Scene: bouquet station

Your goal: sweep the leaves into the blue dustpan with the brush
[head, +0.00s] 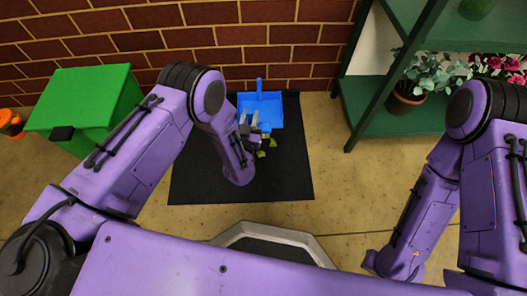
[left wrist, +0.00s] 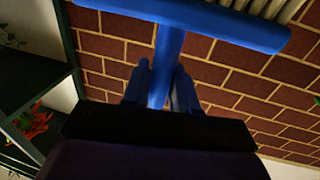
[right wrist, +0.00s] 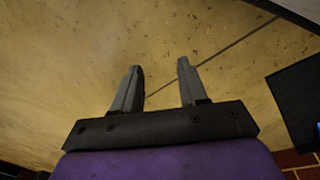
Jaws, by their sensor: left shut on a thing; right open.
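My left gripper (left wrist: 160,85) is shut on the blue handle of the brush (left wrist: 168,45). The brush's blue crossbar and pale bristles show at the top of the left wrist view. In the head view the left gripper (head: 249,122) is over the black mat, in front of the blue dustpan (head: 264,106), covering part of it. Several small green leaves (head: 261,154) show beside the gripper, on its near right side; others may be hidden. The brush is hard to make out there. My right gripper (right wrist: 157,82) is open and empty, above bare floor.
The black mat (head: 200,185) lies on a tan floor (head: 345,190) before a brick wall (head: 270,40). A green bin (head: 85,95) stands at left. A green shelf (head: 380,110) with potted plants (head: 405,97) stands at right. The floor between mat and right arm is clear.

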